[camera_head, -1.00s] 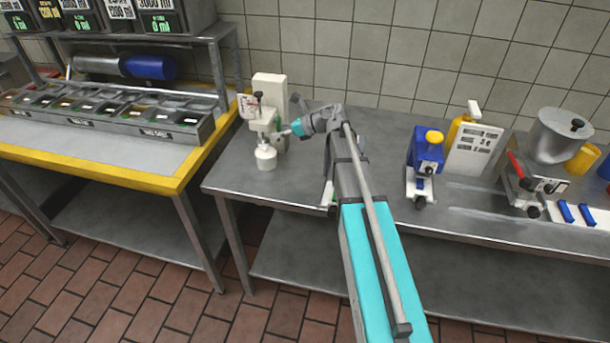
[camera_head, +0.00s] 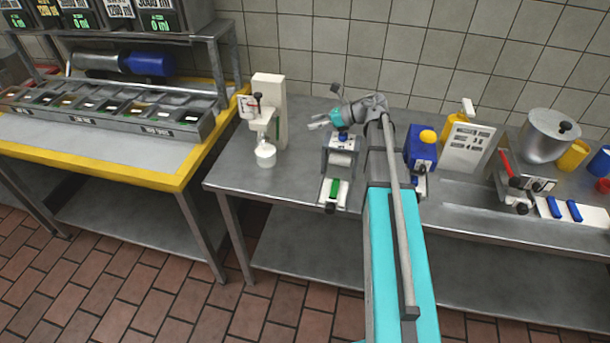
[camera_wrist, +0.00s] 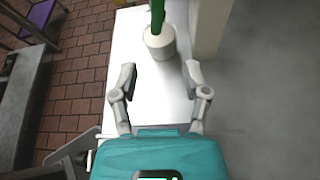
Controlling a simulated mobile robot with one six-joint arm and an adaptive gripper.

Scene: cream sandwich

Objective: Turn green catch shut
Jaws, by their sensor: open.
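The green catch (camera_head: 334,188) lies on the white front plate of a small grey and white device on the steel table.
A white dispenser (camera_head: 268,100) with a white cup (camera_head: 265,154) stands to the left. Bare steel table (camera_head: 302,165) lies between the dispenser and the catch device.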

